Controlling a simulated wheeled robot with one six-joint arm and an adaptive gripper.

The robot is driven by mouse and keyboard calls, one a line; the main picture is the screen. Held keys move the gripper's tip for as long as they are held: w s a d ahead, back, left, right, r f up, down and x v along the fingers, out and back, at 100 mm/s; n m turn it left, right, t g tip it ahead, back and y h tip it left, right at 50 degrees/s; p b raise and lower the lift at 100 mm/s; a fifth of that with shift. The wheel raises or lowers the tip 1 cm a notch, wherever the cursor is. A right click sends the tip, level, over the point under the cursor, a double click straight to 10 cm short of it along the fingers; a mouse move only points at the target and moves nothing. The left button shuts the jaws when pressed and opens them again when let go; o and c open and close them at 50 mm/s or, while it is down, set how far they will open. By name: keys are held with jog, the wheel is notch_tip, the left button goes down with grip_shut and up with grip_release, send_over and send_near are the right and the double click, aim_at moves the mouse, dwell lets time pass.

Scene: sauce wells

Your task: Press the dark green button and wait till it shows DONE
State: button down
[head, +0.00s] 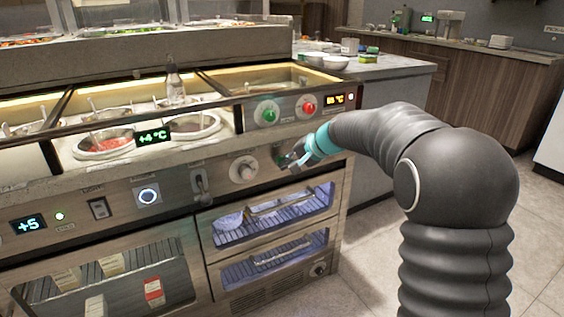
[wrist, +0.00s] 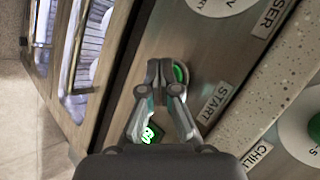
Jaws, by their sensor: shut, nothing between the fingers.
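The dark green button (wrist: 180,74) is on the metal front panel beside a START label (wrist: 215,102). My gripper hides part of it in the wrist view. My gripper (wrist: 162,66) is shut and empty, with its fingertips over or right beside the button; I cannot tell whether they touch it. In the head view my gripper (head: 287,160) is at the right end of the lower front panel. A small dark display (wrist: 150,134) with green characters shows between my finger links; I cannot read it.
A white knob (head: 244,170) and a lever (head: 200,186) are left of my gripper. A bright green knob (head: 267,113) and a red knob (head: 307,106) are on the panel above. Glass drawers with handles (head: 280,203) are below. The floor at right is clear.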

jog(key=shift+w+a, duration=0.1)
jog(key=shift+w, duration=0.05)
dwell(0.5)
jog(key=shift+s+d+b, duration=0.5)
jog(key=shift+s+b, duration=0.15)
jog(key=shift+s, duration=0.1)
jog(key=shift+s+d+b, duration=0.7)
jog(key=shift+s+b, duration=0.05)
jog(key=shift+s, duration=0.3)
jog(key=shift+s+d+b, duration=0.7)
jog(key=shift+s, duration=0.35)
jog(key=shift+f, duration=0.1)
